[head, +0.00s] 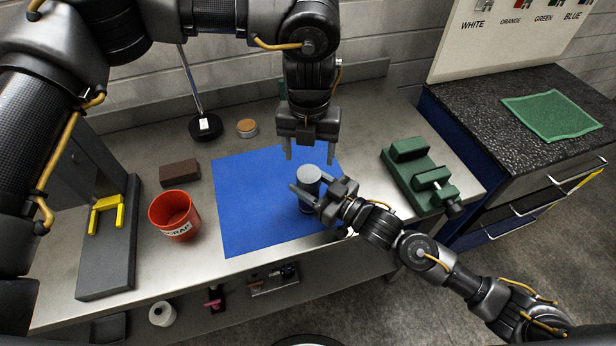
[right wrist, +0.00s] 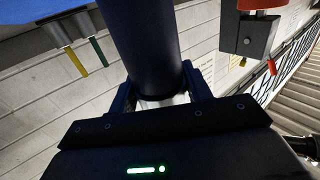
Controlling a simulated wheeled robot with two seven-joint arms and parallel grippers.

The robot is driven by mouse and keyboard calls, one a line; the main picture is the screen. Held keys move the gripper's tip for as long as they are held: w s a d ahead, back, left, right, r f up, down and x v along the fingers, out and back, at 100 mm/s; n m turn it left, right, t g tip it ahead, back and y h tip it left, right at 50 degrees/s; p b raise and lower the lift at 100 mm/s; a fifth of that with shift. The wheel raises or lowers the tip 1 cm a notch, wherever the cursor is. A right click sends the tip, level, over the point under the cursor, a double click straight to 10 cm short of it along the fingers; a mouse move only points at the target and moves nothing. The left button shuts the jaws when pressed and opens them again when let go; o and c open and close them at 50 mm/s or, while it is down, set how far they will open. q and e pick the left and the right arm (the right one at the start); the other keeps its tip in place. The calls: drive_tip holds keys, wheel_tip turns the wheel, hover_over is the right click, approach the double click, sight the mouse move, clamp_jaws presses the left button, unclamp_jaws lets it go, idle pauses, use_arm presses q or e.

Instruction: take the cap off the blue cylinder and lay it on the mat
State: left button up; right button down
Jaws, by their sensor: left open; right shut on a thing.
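The blue cylinder (head: 307,204) is upright over the blue mat (head: 255,205), near its right side, with a light grey cap (head: 309,174) on top. I cannot tell whether its base touches the mat. My right gripper (head: 308,183) is shut on the cylinder from the right, one finger on each side. In the right wrist view, the dark blue body of the cylinder (right wrist: 148,45) runs between the fingers. My left gripper (head: 309,158) is open and empty, pointing down just above and behind the cap. The fingers of my right gripper hide part of the cylinder.
A red scrap bin (head: 174,213) and a brown block (head: 180,173) are left of the mat. A green vise (head: 417,176) stands to the right. A round cork-coloured disc (head: 247,127) and a lamp base (head: 205,127) are behind. The left half of the mat is clear.

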sight(309, 174)
use_arm(q)
drive_tip(key=m, duration=0.8)
drive_tip(key=shift+f, duration=4)
drive_tip(key=c, duration=1)
drive_tip(key=n, duration=0.2)
drive_tip(key=shift+n, duration=0.9)
